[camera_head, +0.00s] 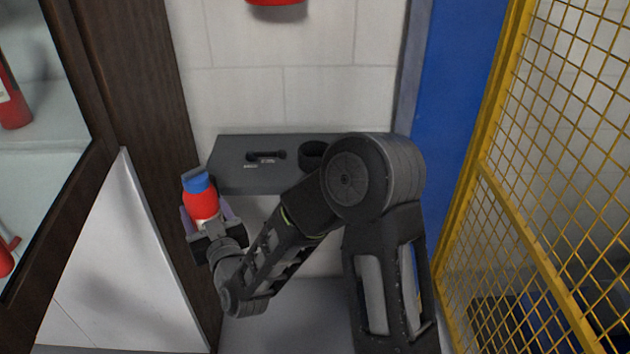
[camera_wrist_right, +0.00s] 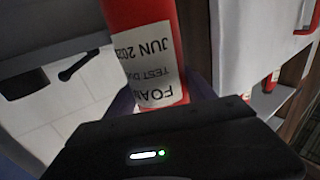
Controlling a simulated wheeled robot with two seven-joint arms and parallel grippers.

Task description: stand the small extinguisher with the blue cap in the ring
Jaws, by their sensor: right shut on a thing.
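The small red extinguisher with the blue cap (camera_head: 201,196) is held upright, tilted slightly, in my right gripper (camera_head: 205,218). In the right wrist view its red body (camera_wrist_right: 145,40) with a white label fills the middle, between the jaws. My right gripper is shut on it, to the left of and in front of the grey shelf (camera_head: 235,172). The dark ring (camera_head: 312,152) stands on that shelf towards its right, partly hidden behind my arm. The extinguisher is apart from the ring. My left gripper is not in view.
A dark slot or holder (camera_head: 266,156) is on the shelf left of the ring. A dark wooden cabinet frame (camera_head: 130,80) stands close at left, with red extinguishers (camera_head: 12,105) inside. A yellow mesh gate (camera_head: 540,180) is at right. The wall behind is white block.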

